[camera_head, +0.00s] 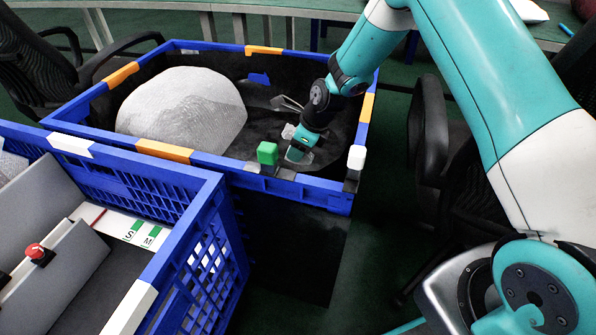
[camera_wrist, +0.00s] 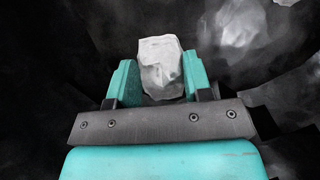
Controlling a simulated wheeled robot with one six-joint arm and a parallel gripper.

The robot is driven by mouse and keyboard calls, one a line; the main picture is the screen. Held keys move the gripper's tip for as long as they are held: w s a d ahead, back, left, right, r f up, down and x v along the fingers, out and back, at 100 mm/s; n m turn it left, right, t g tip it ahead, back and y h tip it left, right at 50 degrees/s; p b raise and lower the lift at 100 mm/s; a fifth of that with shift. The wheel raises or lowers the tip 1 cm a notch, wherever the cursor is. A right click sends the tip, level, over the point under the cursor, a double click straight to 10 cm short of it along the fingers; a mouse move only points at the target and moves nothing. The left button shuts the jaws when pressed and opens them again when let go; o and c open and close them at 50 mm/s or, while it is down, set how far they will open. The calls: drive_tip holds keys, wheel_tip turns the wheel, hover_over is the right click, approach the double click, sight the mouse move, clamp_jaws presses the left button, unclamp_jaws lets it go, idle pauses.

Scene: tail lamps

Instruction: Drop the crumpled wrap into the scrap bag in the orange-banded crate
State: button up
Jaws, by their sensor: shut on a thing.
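The orange-banded crate (camera_head: 165,151) is the farther blue crate, with orange and white bands on its rim. Dark lining that looks like the scrap bag (camera_head: 262,100) covers its inside; its mouth is hard to make out. My gripper (camera_head: 298,152) reaches down inside the crate near its front right corner. In the wrist view, my gripper (camera_wrist: 160,80) is shut on the crumpled wrap (camera_wrist: 161,62), a pale grey lump between the two teal fingers. Dark material surrounds it. Whether the wrap touches anything below cannot be told.
A large pale rounded bundle (camera_head: 183,108) fills the crate's left side. A green block (camera_head: 267,153) sits at the front rim, left of my gripper. A white-banded blue crate (camera_head: 150,185) with grey dividers stands nearer. Another pale crumpled piece (camera_wrist: 238,25) lies beyond my fingers.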

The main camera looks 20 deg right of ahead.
wheel_tip(320, 180, down, 6)
drive_tip(key=shift+f+b, duration=0.25)
drive_tip(key=shift+b, duration=0.6)
drive_tip(key=shift+f, duration=0.1)
drive_tip(key=shift+f, duration=0.5)
drive_tip(key=o, duration=0.9)
